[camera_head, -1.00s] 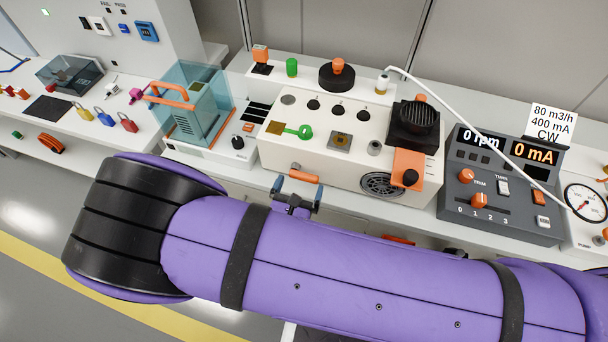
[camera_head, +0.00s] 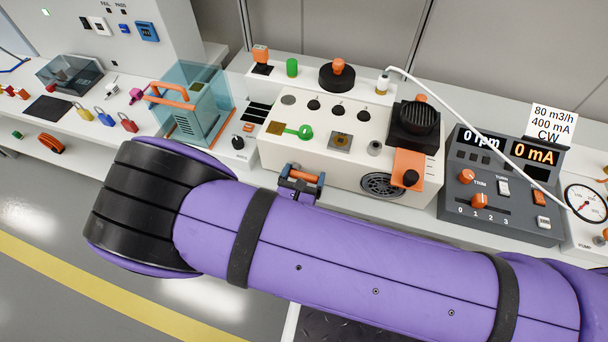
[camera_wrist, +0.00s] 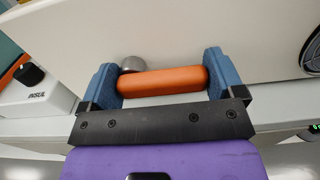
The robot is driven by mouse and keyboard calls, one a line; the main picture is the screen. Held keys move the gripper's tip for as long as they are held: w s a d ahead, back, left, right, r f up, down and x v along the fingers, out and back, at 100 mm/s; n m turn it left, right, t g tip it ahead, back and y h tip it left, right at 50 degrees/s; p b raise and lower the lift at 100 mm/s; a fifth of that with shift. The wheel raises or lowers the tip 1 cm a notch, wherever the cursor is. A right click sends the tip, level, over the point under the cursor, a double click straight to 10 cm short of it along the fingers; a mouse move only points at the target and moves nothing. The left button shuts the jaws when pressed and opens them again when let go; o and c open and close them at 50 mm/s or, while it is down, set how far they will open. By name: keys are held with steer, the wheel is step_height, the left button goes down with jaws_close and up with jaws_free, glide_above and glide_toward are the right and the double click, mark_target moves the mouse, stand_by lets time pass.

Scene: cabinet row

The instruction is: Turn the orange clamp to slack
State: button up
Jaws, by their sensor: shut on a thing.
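The orange clamp (camera_head: 304,176) is a short orange bar on the front face of the white bench unit. In the wrist view the orange clamp (camera_wrist: 165,82) lies nearly level, with a round silver pivot (camera_wrist: 131,64) behind its left part. My gripper (camera_head: 301,184) is at the clamp, below the green key-shaped part. In the wrist view my gripper (camera_wrist: 162,86) has its blue fingertips at the two ends of the bar, shut on it lengthwise. The fingers cover the bar's ends.
The white bench unit (camera_head: 350,168) carries knobs, a black fan and an orange plate. A teal transparent box (camera_head: 192,100) stands to the left, and a grey control panel (camera_head: 500,190) to the right. In the wrist view a black knob (camera_wrist: 29,74) is at the left.

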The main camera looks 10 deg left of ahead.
steer(key=shift+d+r+n, duration=0.1)
steer(key=shift+n, duration=0.2)
steer(key=n, duration=0.3)
steer(key=r+n, duration=0.1)
steer(key=n, duration=0.1)
steer(key=shift+a+r, duration=0.1)
steer(key=shift+a, duration=0.15)
steer(key=n, duration=0.4)
steer(key=a+r+n, duration=0.1)
steer(key=n, duration=0.1)
steer(key=shift+a, duration=0.1)
steer(key=shift+n, duration=0.3)
steer(key=o, duration=1)
steer(key=shift+o, duration=0.2)
steer(key=s, duration=1)
steer(key=shift+s+a, duration=0.35)
steer(key=shift+a, duration=0.1)
